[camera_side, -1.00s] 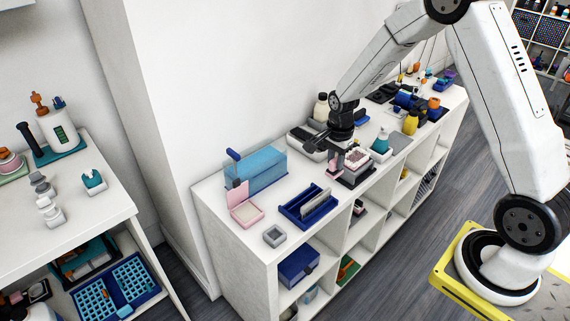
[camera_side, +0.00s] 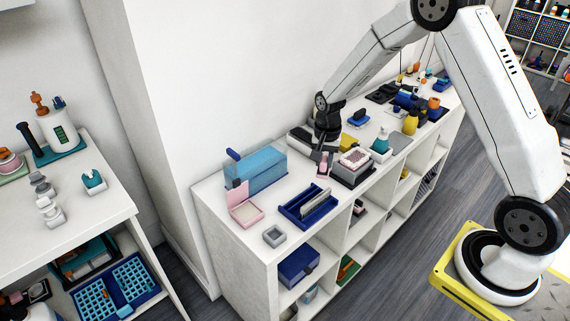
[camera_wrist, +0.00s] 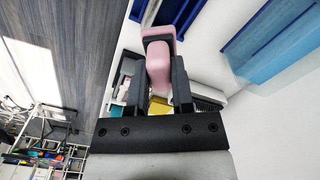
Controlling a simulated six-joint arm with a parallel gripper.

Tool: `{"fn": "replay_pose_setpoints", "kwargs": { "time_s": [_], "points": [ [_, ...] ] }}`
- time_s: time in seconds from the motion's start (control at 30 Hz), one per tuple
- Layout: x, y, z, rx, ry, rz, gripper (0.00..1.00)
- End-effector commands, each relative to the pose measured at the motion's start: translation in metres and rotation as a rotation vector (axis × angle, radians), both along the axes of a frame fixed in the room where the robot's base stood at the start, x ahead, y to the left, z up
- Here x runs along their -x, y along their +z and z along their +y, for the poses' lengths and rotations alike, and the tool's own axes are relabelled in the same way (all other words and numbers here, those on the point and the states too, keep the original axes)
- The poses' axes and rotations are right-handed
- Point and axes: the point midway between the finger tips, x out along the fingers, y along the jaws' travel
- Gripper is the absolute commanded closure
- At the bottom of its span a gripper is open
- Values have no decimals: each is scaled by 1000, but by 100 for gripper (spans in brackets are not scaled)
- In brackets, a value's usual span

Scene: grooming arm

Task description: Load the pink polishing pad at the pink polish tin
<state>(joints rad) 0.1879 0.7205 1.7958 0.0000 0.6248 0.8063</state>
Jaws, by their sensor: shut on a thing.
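In the side view my gripper (camera_side: 324,155) is shut on the pink polishing pad (camera_side: 322,170), which hangs below the fingers above the shelf top. In the wrist view the pink pad (camera_wrist: 159,62) sits between the two dark fingers (camera_wrist: 160,75) and sticks out past their tips. The pink polish tin (camera_side: 246,215) stands open at the left on the shelf top, its pink lid (camera_side: 237,194) raised. The pad is to the right of the tin and apart from it.
A grey block with a pink-white top (camera_side: 353,168) is to the right of my gripper.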

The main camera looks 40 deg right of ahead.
Motion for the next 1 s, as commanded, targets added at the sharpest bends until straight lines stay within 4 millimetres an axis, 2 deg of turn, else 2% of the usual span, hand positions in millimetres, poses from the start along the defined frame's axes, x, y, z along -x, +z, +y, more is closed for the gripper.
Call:
{"fn": "replay_pose_setpoints", "kwargs": {
  "time_s": [1.0],
  "points": [
    [-46, -9, 48, 0, 1234, 0, 100]
  ]
}}
